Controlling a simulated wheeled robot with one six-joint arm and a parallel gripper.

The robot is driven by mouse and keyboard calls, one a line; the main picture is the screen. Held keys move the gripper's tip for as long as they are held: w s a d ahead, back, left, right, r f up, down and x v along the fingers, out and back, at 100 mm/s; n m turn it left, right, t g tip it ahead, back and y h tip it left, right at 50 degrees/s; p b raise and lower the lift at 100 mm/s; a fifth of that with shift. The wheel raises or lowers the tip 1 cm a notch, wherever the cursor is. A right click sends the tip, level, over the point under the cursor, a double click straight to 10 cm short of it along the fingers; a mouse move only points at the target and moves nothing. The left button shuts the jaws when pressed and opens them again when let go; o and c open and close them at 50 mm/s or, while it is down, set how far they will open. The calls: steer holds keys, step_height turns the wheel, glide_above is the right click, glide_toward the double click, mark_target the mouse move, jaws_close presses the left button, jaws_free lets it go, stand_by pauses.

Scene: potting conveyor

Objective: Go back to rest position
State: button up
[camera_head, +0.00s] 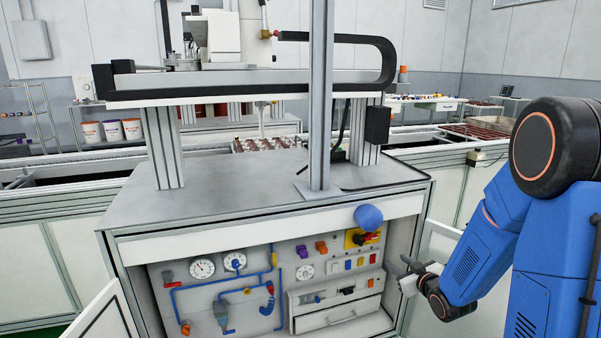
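My gripper (402,267) is at the end of my blue arm, at the right of the machine's front panel. Its dark fingers point left and appear spread apart, with nothing seen between them. It is close to the right edge of the open cabinet; whether it touches anything cannot be told. A blue ball-shaped knob (368,217) shows above and left of it, in front of the cabinet's top edge.
The cabinet panel (205,300) carries gauges, blue pipes, valves and a drawer (338,316). An open door (103,316) stands at its lower left. The grey worktop (250,203) holds a metal post (320,110). Conveyor rails run behind.

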steer(key=s+d+r+m+g+h, duration=0.1)
steer(key=s+r+m+g+h, duration=0.1)
steer(key=s+r, duration=0.4)
steer(key=s+r+m+g+h, duration=0.15)
steer(key=s+r, duration=0.25)
steer(key=s, duration=0.5)
steer(key=s+a+r+m+g, duration=0.1)
steer(key=s+a+g, duration=0.1)
steer(key=s, duration=1)
steer(key=s+a+r+g, duration=0.2)
steer(key=s+g, duration=0.2)
steer(key=s, duration=0.9)
steer(key=shift+s+a+r+m+y, duration=0.2)
steer(key=shift+a+r+m+y, duration=0.1)
steer(key=shift+a+m+y, duration=0.1)
